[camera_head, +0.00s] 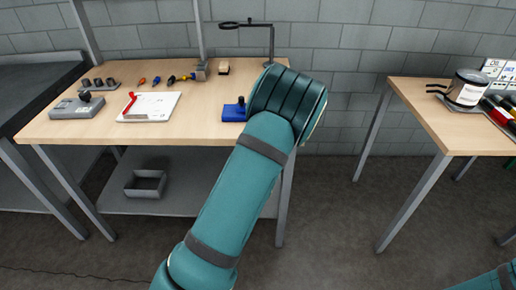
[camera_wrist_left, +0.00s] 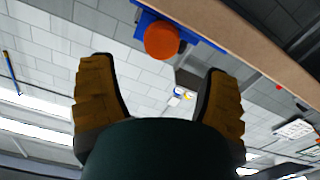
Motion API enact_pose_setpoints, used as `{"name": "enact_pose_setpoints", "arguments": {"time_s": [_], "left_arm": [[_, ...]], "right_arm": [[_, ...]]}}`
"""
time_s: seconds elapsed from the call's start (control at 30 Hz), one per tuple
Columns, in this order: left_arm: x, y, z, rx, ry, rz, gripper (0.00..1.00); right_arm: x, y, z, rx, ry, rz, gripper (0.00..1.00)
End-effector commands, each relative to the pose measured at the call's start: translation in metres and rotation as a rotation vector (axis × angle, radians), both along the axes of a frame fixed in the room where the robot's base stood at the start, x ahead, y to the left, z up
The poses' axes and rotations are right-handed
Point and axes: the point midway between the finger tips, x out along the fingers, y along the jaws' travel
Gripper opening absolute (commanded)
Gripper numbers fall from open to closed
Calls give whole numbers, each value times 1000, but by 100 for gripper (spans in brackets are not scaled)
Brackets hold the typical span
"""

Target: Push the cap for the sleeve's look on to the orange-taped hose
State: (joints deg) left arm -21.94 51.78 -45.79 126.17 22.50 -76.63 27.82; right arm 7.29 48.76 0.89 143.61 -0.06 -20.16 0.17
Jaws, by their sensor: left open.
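In the left wrist view, my left gripper (camera_wrist_left: 158,66) is open, with two brown-padded fingers apart and nothing between them. A round orange end (camera_wrist_left: 162,41), possibly of the orange-taped hose, sits beyond the fingertips against a blue holder (camera_wrist_left: 195,38) by the table edge. In the head view, a blue block with a dark knob (camera_head: 233,112) stands on the middle table beside my left wrist, which hides the left gripper there. A small rack with dark round pieces (camera_head: 97,84) is at the table's left; I cannot tell whether these are caps. My right gripper is out of view.
The middle table (camera_head: 205,122) also bears a grey box with a black knob (camera_head: 77,106), a white board with a red clamp (camera_head: 150,106), several small tools and a ring stand (camera_head: 270,45). A grey tray (camera_head: 146,184) is on the shelf below. A second table (camera_head: 425,105) stands right.

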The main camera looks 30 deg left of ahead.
Motion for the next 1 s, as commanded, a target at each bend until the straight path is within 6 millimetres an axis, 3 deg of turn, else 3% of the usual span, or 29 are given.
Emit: {"name": "enact_pose_setpoints", "arguments": {"time_s": [0.2, 0.4, 1.0], "left_arm": [[-34, -21, 0, -1, 2, -1, 76], [-49, -30, 0, -1, -1, -1, 76], [-51, -31, 0, 0, -1, 0, 76]], "right_arm": [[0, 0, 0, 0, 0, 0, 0], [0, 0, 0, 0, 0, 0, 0], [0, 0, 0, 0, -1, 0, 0]]}}
